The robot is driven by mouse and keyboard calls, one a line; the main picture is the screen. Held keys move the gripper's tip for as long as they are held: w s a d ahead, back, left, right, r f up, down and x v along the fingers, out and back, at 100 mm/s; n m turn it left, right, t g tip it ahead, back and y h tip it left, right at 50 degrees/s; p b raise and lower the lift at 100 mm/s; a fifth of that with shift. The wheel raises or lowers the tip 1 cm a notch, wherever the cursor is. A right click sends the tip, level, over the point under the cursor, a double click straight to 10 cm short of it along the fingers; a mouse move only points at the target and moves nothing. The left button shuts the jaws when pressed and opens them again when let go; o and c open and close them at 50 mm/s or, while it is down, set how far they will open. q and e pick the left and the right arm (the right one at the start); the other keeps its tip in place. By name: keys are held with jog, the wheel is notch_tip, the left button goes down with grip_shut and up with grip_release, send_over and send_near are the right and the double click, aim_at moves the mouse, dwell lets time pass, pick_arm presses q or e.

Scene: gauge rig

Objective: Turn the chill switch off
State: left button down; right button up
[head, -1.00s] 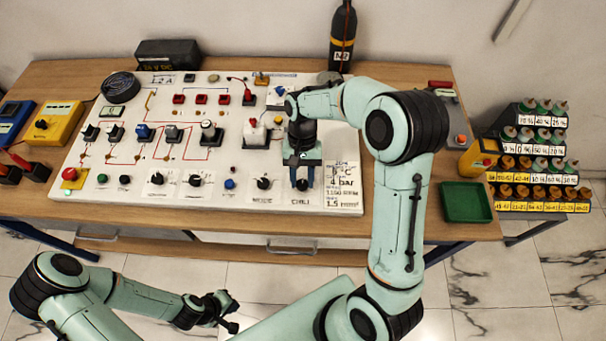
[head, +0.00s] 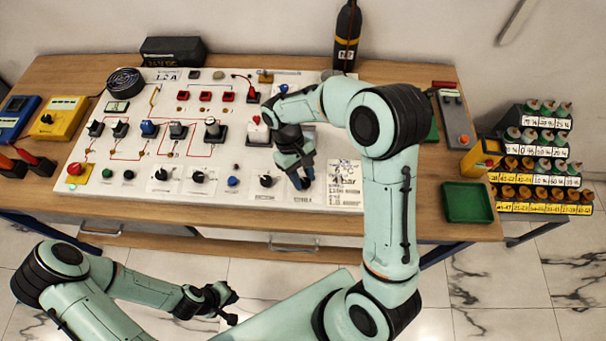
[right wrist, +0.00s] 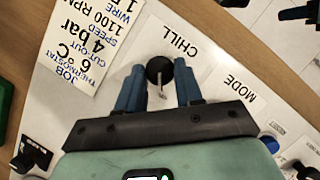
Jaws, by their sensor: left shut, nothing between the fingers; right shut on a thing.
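The chill switch is a round black knob (right wrist: 157,69) with a pale pointer mark, beside the printed word CHILL on the white panel (right wrist: 215,72). In the right wrist view its pointer mark faces the gripper body. My right gripper (head: 301,181) is shut on this knob, its blue fingers on either side of it in the right wrist view (right wrist: 159,84). In the head view the fingers mostly hide the knob. My left gripper (head: 228,303) is shut and empty, low in front of the bench.
The mode knob (head: 266,181) sits just left of the chill switch. A printed job card (head: 345,185) lies to its right. A green tray (head: 467,202) and a rack of bottles (head: 540,160) stand further right. A gas bottle (head: 346,38) stands behind.

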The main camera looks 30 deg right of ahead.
dwell(0.4)
jog(key=o, duration=1)
jog(key=shift+o, duration=0.2)
jog(key=shift+r, duration=0.1)
jog(key=v, duration=1.3)
jog(key=shift+a, duration=0.15)
